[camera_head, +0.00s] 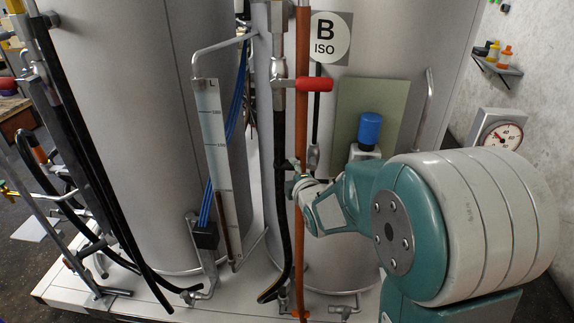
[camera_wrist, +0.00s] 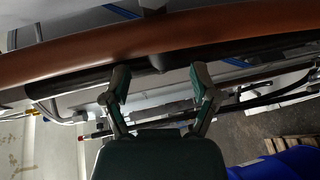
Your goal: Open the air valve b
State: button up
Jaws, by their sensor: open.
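The drum marked B (camera_head: 383,30) is a tall grey cylinder at the centre right of the head view. A valve with a red handle (camera_head: 314,84) sits on the pipework in front of it. No label shows which part is air valve b. My gripper (camera_head: 297,178) is below the red handle, close to the orange hose (camera_head: 303,130) and the black hose. In the wrist view my gripper (camera_wrist: 160,78) is open, its two fingers apart with nothing clearly between them. The orange hose (camera_wrist: 100,52) crosses just beyond the fingertips. The red handle cannot be made out there.
Another grey drum (camera_head: 130,120) stands to the left, with a level gauge (camera_head: 215,150) between the drums. A blue-capped unit (camera_head: 370,128) is behind my arm. A dial gauge (camera_head: 498,132) is at the right. Hoses crowd the front of the white platform (camera_head: 190,312).

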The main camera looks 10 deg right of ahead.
aim_at(289, 168)
jog(key=w, duration=0.3)
jog(key=w+f, duration=0.1)
jog(key=w, duration=0.1)
jog(key=shift+a, duration=0.25)
jog(key=shift+s, duration=0.1)
grip_shut()
